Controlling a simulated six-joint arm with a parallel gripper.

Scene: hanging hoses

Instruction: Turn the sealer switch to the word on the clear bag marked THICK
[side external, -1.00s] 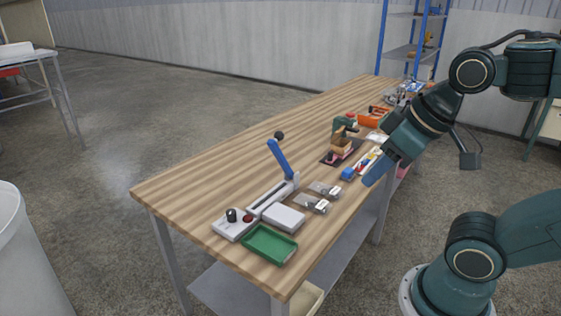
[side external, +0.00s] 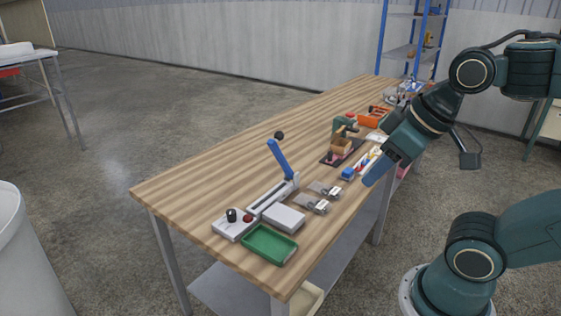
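The sealer (side external: 270,198) stands near the front end of the wooden bench, its blue lever (side external: 279,157) raised with a black knob on top. At its near left end is a light grey box with a black switch knob (side external: 231,215) and a red button (side external: 248,218). The switch's words are too small to read. Two clear bags lie right of the sealer, one farther (side external: 325,188) and one nearer (side external: 313,204); I cannot read which is marked THICK. My gripper (side external: 373,179) hangs at the bench's right edge, away from the switch; its fingers are too unclear to judge.
A green tray (side external: 268,257) and a white block (side external: 284,217) sit right of the switch box. Farther back are a blue item (side external: 347,173), a dark mat with a brown box (side external: 340,147), and an orange bin (side external: 374,116). The bench's left side is clear.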

